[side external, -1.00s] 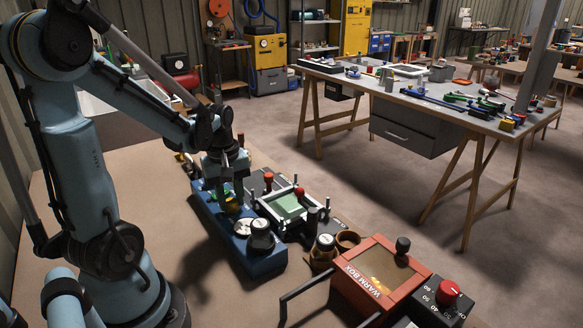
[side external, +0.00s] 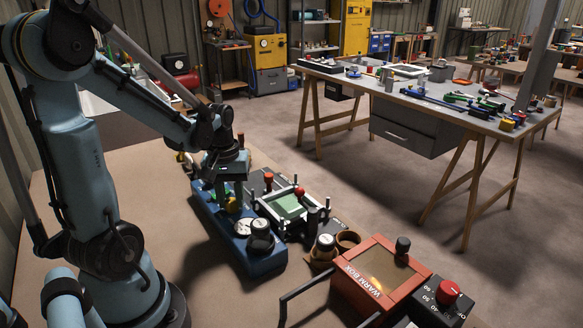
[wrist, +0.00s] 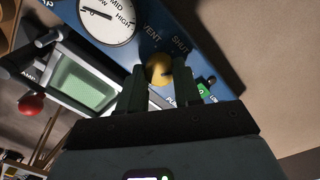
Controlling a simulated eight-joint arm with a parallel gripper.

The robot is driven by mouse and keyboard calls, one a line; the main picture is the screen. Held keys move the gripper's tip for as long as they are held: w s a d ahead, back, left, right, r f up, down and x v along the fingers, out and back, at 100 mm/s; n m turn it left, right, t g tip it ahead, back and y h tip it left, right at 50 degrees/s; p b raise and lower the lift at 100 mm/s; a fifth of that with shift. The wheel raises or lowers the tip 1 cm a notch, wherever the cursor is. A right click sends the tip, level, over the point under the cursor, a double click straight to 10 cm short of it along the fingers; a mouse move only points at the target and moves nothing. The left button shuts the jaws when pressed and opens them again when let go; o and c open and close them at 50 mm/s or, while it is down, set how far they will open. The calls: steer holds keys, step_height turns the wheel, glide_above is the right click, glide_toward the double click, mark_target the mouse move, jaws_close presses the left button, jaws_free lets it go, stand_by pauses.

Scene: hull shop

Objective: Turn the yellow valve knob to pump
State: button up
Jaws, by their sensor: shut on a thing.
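The yellow valve knob (wrist: 158,66) sits on the blue panel (wrist: 203,40), with VENT, SHUT and a partly hidden label starting with P printed around it. My gripper (wrist: 161,78) points down at the panel, with one finger on each side of the knob, shut on it. In the side external view, my gripper (side external: 231,196) stands over the blue panel (side external: 262,264), and only a little of the yellow knob (side external: 232,206) shows below it. The fingers hide part of the knob, and I cannot tell which label it points to.
A white gauge (wrist: 106,18) marked MID and HIGH is beside the knob. A white frame with a green sheet (side external: 290,207) and a red-topped lever (side external: 299,191) stand right of the panel. A red warm box (side external: 352,293) is at the front right.

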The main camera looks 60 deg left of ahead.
mark_target(231, 200)
steer(key=m, duration=0.7)
stand_by(0.6)
steer(key=o, duration=1)
steer(key=shift+o, duration=0.2)
step_height(231, 200, up, 12)
stand_by(0.4)
